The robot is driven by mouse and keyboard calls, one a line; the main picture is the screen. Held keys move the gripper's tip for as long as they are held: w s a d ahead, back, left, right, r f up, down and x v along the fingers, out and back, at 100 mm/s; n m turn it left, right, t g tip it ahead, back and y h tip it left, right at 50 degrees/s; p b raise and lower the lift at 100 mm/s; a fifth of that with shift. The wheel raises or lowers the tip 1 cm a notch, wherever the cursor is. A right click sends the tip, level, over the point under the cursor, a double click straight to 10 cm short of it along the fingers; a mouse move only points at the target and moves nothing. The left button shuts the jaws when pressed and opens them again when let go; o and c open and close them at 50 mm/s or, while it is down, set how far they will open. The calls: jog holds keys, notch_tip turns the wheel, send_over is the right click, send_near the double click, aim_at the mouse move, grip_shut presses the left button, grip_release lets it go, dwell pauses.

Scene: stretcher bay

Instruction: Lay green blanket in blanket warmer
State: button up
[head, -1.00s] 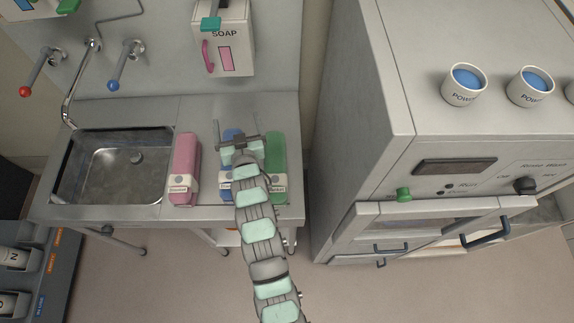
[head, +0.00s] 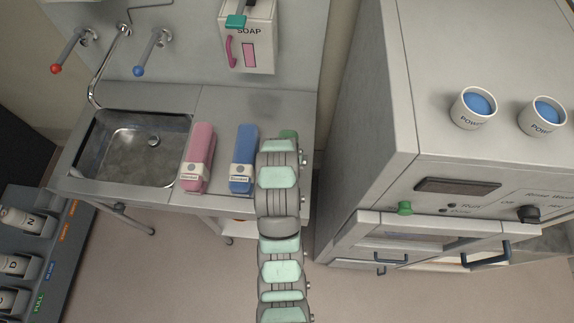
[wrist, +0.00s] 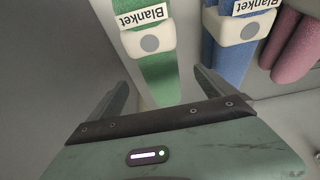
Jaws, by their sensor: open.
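The green blanket (wrist: 158,75) is a rolled bundle with a white "Blanket" label band. In the head view only a bit of its far end (head: 288,134) shows; my arm hides the rest. In the wrist view my gripper (wrist: 160,78) is open, its two fingers apart and empty. The green roll lies ahead of it, in line with the gap between the fingers. I cannot tell whether they touch it. No unit in view is clearly labelled as the blanket warmer.
A blue blanket (head: 243,150) and a pink one (head: 200,145) lie left of the green one on the steel counter (head: 262,106), beside the sink (head: 133,150). A large grey cabinet (head: 360,130) with a handled front panel (head: 450,228) stands right. Powder cups (head: 473,108) stand on it.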

jog(key=shift+p+x, duration=1.45)
jog(key=shift+x, duration=3.05)
jog(key=shift+d, duration=0.15)
jog(key=shift+c, duration=0.2)
grip_shut()
